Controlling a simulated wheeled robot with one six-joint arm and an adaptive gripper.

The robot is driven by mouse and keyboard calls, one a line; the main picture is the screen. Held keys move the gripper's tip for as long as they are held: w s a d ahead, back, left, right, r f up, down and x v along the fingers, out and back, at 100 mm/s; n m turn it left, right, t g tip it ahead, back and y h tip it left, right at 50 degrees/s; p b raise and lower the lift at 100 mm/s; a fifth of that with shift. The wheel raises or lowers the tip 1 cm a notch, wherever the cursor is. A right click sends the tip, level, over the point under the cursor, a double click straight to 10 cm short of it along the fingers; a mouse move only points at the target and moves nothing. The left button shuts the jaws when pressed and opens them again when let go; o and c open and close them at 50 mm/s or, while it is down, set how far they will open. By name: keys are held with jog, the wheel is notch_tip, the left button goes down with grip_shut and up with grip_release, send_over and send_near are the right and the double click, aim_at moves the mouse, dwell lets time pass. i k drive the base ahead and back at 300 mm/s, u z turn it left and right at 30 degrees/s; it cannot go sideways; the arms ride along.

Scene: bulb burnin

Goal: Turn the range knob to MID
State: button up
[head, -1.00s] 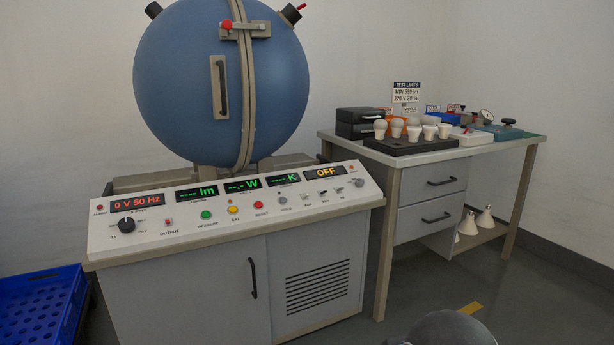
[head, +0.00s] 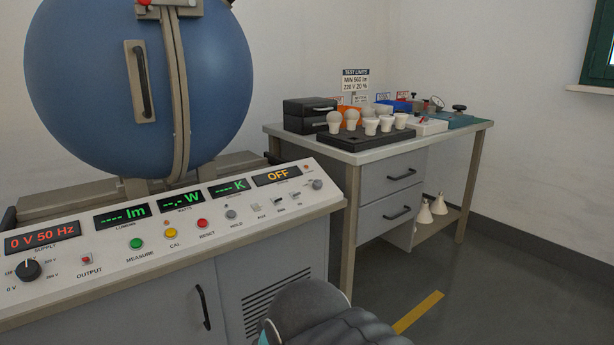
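The sloped control panel (head: 190,222) stands at the left, below the blue sphere. A black rotary knob (head: 27,269) with a white pointer sits at its left end, below the red "0 V 50 Hz" display (head: 42,237); voltage marks surround it. A small grey knob (head: 317,184) sits at the right end, beside the amber "OFF" display (head: 276,176). No range label is readable, so I cannot tell which knob is the range knob or read the grey knob's setting. My gripper is not in view; a dark grey part of my arm shows at the bottom middle.
Buttons (head: 170,233) and small toggles line the panel. The blue sphere (head: 130,85) rises behind it. A bench (head: 440,142) at the right bears bulbs in a black tray (head: 345,139). Open floor (head: 450,285) with a yellow stripe lies in front of the bench.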

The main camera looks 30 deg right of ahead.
aim_at(317, 184)
jog(key=z, duration=0.4)
jog(key=i, duration=0.6)
jog(key=z, duration=0.65)
